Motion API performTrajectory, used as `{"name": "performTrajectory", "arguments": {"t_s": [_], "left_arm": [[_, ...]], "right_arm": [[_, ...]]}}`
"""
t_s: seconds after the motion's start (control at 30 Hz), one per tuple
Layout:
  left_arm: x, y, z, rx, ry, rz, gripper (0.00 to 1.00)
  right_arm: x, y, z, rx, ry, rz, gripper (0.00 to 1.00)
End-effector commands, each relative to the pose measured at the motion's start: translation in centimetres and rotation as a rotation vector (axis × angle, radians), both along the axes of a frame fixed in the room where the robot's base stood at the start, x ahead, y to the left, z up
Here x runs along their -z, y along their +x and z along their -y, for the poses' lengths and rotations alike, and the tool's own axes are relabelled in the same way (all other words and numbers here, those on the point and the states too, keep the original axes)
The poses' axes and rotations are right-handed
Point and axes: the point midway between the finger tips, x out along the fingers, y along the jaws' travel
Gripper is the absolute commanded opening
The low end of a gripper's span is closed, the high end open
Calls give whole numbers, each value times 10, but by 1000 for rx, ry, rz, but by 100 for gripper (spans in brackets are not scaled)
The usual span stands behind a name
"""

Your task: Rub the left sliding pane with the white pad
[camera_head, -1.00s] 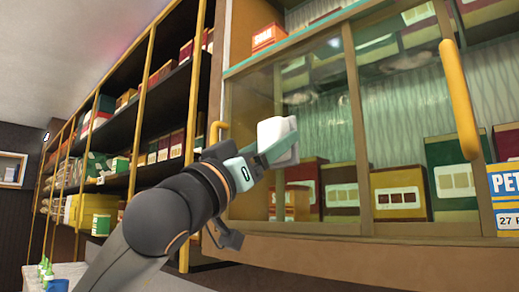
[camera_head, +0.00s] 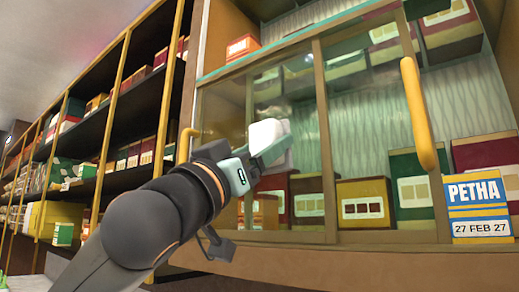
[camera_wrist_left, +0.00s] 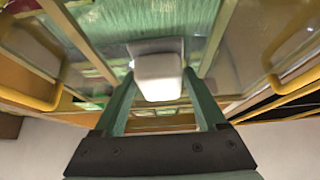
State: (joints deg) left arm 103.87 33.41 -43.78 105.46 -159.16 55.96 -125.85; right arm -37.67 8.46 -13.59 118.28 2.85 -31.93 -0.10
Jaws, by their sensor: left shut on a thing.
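The left sliding pane (camera_head: 222,112) is a clear glass panel in a brown frame on the front of the cabinet, with a yellow handle at its left edge. My left gripper (camera_head: 262,148) is shut on the white pad (camera_head: 268,133) and holds it in front of the pane. The pad also shows between the green fingers in the left wrist view (camera_wrist_left: 158,78). I cannot tell whether the pad touches the glass. The gripper and arm hide part of the pane's lower left. My right gripper is not in view.
A thick yellow handle (camera_head: 418,115) stands out from the cabinet on the right. Several sweet boxes (camera_head: 363,203) stand behind the glass. Dark shelves (camera_head: 120,110) with packets line the left.

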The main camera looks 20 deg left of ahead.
Motion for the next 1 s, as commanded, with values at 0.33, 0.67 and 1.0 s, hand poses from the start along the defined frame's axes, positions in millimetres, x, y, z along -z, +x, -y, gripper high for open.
{"name": "performTrajectory", "arguments": {"t_s": [0.33, 0.67, 1.0], "left_arm": [[0, 10, -30, -6, -3, -4, 29], [0, 18, -49, -6, -3, -4, 29], [1, 25, -66, -5, -2, -5, 29]], "right_arm": [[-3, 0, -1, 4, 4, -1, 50], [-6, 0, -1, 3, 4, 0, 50], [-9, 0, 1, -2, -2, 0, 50]]}}
